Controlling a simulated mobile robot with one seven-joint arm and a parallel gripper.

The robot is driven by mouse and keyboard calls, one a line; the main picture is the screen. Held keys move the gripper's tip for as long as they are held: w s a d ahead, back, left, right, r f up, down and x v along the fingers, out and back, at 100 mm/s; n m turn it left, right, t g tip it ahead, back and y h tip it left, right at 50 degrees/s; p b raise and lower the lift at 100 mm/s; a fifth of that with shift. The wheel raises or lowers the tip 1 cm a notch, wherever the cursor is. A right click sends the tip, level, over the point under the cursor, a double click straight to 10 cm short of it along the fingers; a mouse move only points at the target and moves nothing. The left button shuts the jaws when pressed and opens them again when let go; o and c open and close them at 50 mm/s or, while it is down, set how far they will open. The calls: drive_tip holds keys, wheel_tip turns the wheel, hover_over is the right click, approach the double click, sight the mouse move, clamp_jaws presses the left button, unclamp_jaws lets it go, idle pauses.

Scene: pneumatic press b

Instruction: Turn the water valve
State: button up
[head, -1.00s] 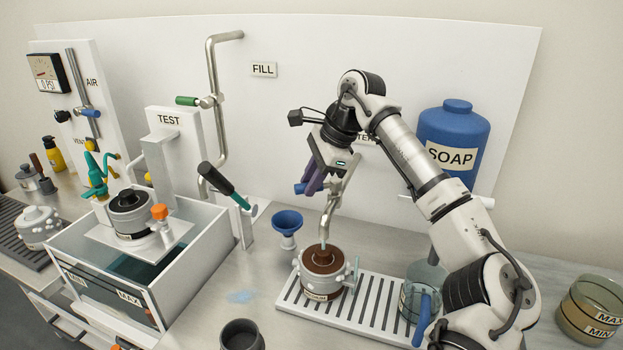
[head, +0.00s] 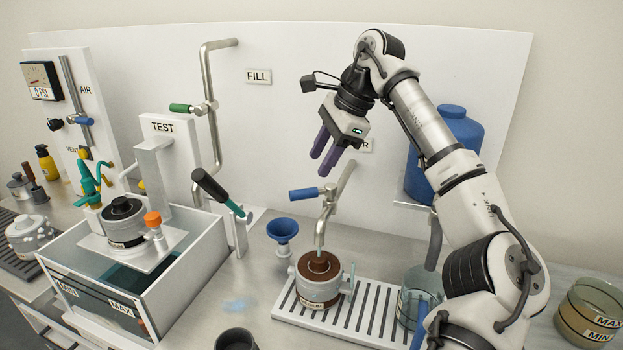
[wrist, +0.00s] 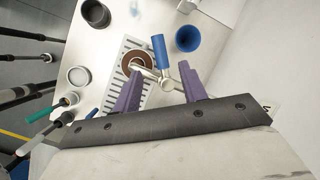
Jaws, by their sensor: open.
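The water valve has a blue handle (head: 306,194) on a metal faucet pipe (head: 328,207) that comes off the back panel. The handle points left in the head view. My gripper (head: 325,164) is open and empty, with its purple fingers above the valve and apart from it. In the wrist view the blue handle (wrist: 160,47) shows beyond and between the fingers of my gripper (wrist: 157,88). The faucet's spout hangs over a brown-topped metal pot (head: 319,277). The label behind the gripper is mostly hidden.
The pot stands on a slotted drain tray (head: 365,318), with a glass jug (head: 418,290) at its right. A blue funnel (head: 282,232) stands left of the faucet. A blue soap tank (head: 455,135) is partly behind my arm. The test tank (head: 205,258) stands left.

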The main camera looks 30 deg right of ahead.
drive_tip(key=v, duration=0.6)
drive_tip(key=shift+f, duration=0.1)
idle(0.4)
